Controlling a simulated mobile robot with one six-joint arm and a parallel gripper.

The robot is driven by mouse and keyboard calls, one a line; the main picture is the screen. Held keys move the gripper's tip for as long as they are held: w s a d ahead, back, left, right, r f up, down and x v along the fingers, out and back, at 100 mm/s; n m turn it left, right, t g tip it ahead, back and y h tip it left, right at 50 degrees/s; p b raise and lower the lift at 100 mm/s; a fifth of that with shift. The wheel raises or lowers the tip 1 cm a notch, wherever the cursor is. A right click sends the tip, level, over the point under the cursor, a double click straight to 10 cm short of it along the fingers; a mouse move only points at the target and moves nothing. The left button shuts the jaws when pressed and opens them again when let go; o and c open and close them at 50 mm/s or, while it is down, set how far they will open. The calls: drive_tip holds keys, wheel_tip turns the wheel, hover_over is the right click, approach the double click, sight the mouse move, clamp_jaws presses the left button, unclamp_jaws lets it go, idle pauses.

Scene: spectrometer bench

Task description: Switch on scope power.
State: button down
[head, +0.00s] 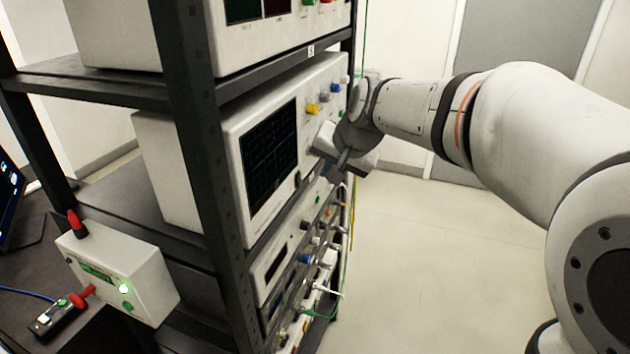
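The scope (233,140) is a white instrument on the middle shelf of the rack, with a dark screen (270,157) showing only a faint grid. Yellow and blue knobs (312,108) sit on the upper right of its front panel. A small dark control (298,180) shows low beside the screen; I cannot tell if it is the power switch. My gripper (328,152) is close to the lower right of the scope's panel and hides part of it. Its fingertips are too small and turned away to show whether they are open, or touching the panel.
Another instrument (255,35) stands on the shelf above, and smaller units with knobs and cables (290,260) are below. The black rack post (205,150) stands at the front left. The floor (430,250) right of the rack is clear.

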drive_tip(key=v, duration=0.6)
drive_tip(key=shift+s+r+b, duration=0.2)
drive_tip(key=shift+r+b, duration=0.15)
drive_tip(key=shift+d+p, duration=0.15)
drive_tip(key=shift+p, duration=0.5)
drive_tip(key=shift+d+f+p, duration=0.15)
drive_tip(key=shift+f+p, duration=0.55)
